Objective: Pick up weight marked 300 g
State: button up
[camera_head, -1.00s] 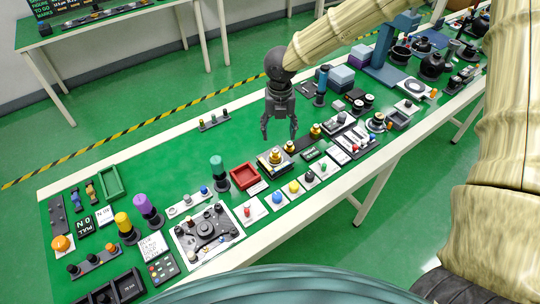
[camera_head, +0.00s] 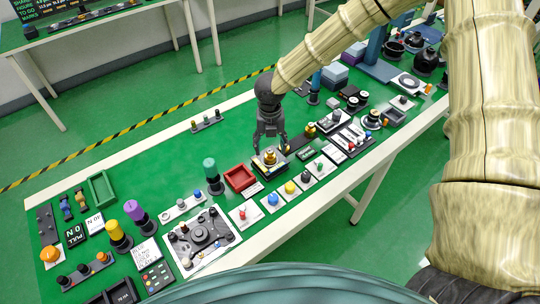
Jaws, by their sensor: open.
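Several brass-coloured weights stand on the green table. One brass weight (camera_head: 269,158) sits on a small dark stand with a pale plate, and my gripper (camera_head: 270,148) is right above and around it. Another brass weight (camera_head: 310,131) stands to the right and behind. No mark such as 300 g can be read at this size, so I cannot tell which weight carries it. My gripper points down with its fingers apart, one on each side of the nearer weight's top. Whether the fingers touch the weight cannot be seen.
A red tray (camera_head: 240,179) lies close to the left of the stand, with a teal-topped post (camera_head: 211,173) beyond it. Cards with coloured knobs, such as the blue knob (camera_head: 272,199), line the front edge. The green table (camera_head: 150,150) is clear at the back left.

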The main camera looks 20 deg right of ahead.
aim_at(270, 150)
jog(key=shift+f+p, duration=0.85)
jog(key=shift+f, duration=1.5)
jog(key=shift+c, duration=0.2)
